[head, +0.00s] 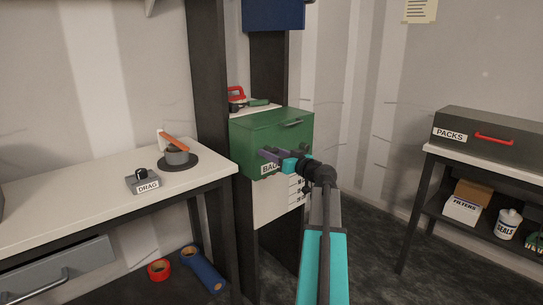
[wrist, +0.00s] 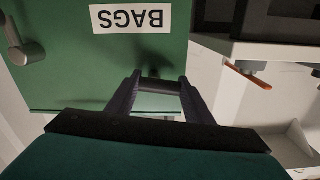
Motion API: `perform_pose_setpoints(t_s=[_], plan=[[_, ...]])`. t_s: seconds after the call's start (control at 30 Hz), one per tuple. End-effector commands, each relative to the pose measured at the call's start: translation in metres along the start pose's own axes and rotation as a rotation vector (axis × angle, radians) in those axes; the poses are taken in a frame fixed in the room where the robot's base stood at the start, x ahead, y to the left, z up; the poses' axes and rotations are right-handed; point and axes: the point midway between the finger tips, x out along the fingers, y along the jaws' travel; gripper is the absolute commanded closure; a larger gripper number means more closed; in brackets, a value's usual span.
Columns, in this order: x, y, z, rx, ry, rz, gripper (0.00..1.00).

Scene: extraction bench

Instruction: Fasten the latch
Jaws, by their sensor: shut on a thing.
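A green box labelled BAGS (head: 245,140) stands on a shelf by the dark post, and its lid looks down. In the wrist view its front (wrist: 60,75) and label (wrist: 131,17) show upside down. My gripper (head: 271,156) is at the box front, covering part of the label in the head view. In the wrist view my gripper (wrist: 160,92) is shut on a short dark bar (wrist: 160,86). I cannot tell whether this bar is the latch. A grey lever with a rounded end (wrist: 25,48) sits on the box front at the left of the wrist view.
The white bench (head: 75,205) at left holds a grey pot (head: 177,156) with an orange handle and a DRAG block (head: 143,183). A red-handled item (head: 236,94) lies behind the box. A grey PACKS case (head: 490,133) stands on the right table. The floor between is clear.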

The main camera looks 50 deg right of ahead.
Motion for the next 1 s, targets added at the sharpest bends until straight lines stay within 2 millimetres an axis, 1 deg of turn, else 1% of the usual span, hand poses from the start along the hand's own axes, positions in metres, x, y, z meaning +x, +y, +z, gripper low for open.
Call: perform_pose_setpoints(t_s=[0.37,1.0], plan=[[0.001,-0.001,-0.003,0.289,-0.001,-0.002,0.76],[0.001,0.001,-0.011,0.878,0.001,-0.001,0.76]])
